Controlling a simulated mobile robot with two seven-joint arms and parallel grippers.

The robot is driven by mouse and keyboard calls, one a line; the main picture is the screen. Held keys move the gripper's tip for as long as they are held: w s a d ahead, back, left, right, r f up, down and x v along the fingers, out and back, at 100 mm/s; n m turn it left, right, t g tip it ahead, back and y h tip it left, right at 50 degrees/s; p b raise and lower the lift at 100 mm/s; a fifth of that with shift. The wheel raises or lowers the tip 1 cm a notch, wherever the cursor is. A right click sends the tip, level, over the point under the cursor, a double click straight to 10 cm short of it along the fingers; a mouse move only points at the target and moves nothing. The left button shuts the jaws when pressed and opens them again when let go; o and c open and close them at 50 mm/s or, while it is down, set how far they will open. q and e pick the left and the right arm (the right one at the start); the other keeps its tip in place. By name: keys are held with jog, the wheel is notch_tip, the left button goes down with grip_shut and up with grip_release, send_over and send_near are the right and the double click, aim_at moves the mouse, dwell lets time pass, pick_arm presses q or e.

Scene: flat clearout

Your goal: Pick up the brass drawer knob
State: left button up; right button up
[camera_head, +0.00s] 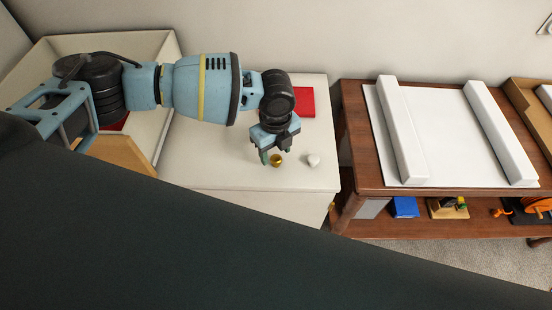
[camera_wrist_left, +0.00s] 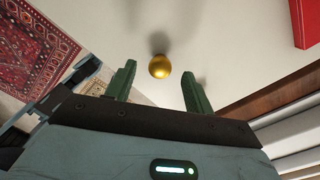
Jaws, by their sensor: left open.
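The brass drawer knob (camera_head: 277,160) is a small, round, gold-coloured piece on the white cabinet top. My left gripper (camera_head: 273,157) is open and hangs over the cabinet top right by the knob. In the left wrist view the knob (camera_wrist_left: 159,66) shows just beyond the two green fingertips (camera_wrist_left: 158,75), between their lines and nearer the middle than either finger. No finger is seen touching it. My right gripper is in neither view.
A white knob (camera_head: 313,160) stands close to the right of the brass one. A red flat object (camera_head: 300,102) lies behind the gripper. A wooden table (camera_head: 352,150) with white padded pieces stands to the right. A cream bin (camera_head: 158,50) stands to the left.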

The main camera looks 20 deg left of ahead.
pick_arm(q)
jog(key=shift+f, duration=1.4)
jog(key=shift+c, duration=0.3)
jog(key=c, duration=1)
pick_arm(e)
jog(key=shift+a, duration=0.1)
pick_arm(q)
jog(key=shift+r, duration=0.15)
